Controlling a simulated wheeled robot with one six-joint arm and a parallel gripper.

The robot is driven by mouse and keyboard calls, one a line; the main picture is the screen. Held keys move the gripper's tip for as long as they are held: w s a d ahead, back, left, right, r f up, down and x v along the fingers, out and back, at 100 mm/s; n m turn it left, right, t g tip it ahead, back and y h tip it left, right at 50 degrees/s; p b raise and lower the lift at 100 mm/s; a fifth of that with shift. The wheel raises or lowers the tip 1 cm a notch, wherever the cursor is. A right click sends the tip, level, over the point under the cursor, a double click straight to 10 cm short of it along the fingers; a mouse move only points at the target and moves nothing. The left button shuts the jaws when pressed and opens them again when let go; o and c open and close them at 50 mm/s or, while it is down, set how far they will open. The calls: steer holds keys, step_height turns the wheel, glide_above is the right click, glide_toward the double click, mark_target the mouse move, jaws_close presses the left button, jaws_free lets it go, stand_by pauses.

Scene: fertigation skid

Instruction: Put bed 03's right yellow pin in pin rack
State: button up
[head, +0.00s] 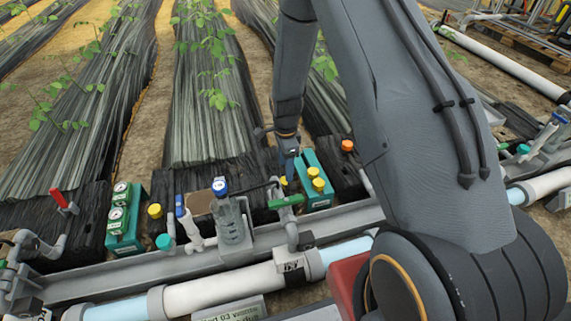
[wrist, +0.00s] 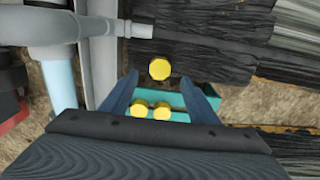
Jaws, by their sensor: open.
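A yellow pin (head: 283,181) stands at the right end of the bed's fittings, close below my gripper (head: 288,158) in the head view. In the wrist view my gripper (wrist: 161,80) is open, and this yellow pin (wrist: 159,68) shows just past and between the fingertips, with nothing held. The teal pin rack (head: 318,202) stands just right of that pin and has two yellow pins (head: 317,178) in it. The rack (wrist: 180,117) also shows between the fingers, partly hidden by my gripper. Another yellow pin (head: 155,210) stands farther left.
A green-handled valve (head: 286,201), a blue-capped fitting (head: 220,187) and a white-bodied injector (head: 190,225) stand left of the rack. A teal gauge box (head: 124,218) is farther left. An orange cap (head: 347,145) is behind the rack. A white pipe (head: 220,287) runs along the front.

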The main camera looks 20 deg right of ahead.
step_height(320, 180, down, 6)
steer(key=shift+r+b, duration=0.1)
steer(key=shift+b, duration=1.15)
steer(key=c, duration=1.1)
steer(key=shift+r+p, duration=2.75)
steer(key=shift+r, duration=0.45)
step_height(320, 180, up, 20)
steer(key=p, duration=1.4)
